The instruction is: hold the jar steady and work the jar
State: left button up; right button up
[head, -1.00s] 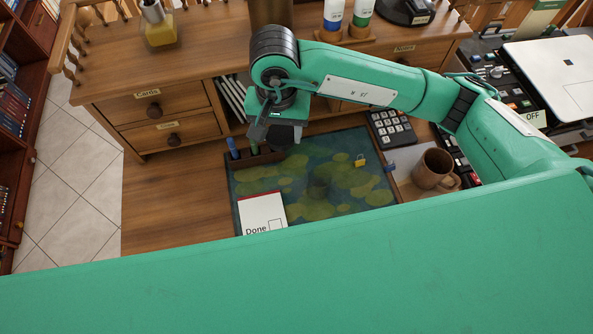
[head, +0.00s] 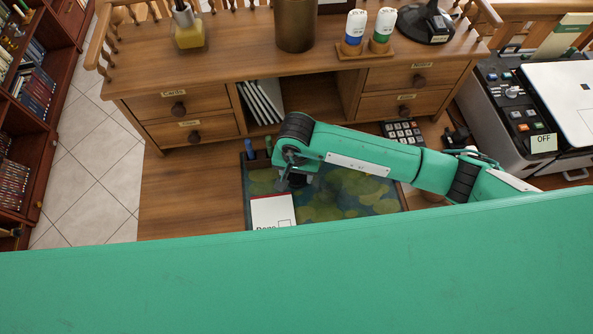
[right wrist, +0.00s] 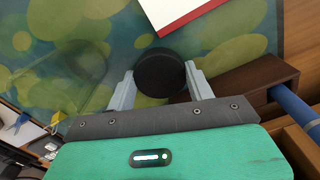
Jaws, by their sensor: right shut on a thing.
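My right gripper (head: 292,184) is low over the desk mat, just beyond the white notepad. In the right wrist view its fingers (right wrist: 160,80) are shut on a round black lid-like thing (right wrist: 160,72), seen from above. To its left in that view, a faint, see-through round shape (right wrist: 86,66) on the mat looks like the glass jar, apart from the fingers; I cannot be sure of it. In the head view I cannot make the jar out; my right arm covers part of the mat. My left gripper is not in view.
The notepad (head: 272,211) lies at the mat's (head: 349,187) left front. A pen tray (right wrist: 236,87) with a blue pen (right wrist: 294,106) is close beside the gripper. A calculator (head: 403,132) lies behind my arm. Desk drawers (head: 190,120) stand behind.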

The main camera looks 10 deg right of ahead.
aim_at(296, 176)
jog(key=shift+f, duration=0.1)
jog(key=shift+f, duration=0.15)
jog(key=o, duration=1.1)
jog(key=shift+r, duration=0.35)
notch_tip(296, 176, up, 12)
jog(key=b, duration=0.3)
jog(key=shift+f, duration=0.15)
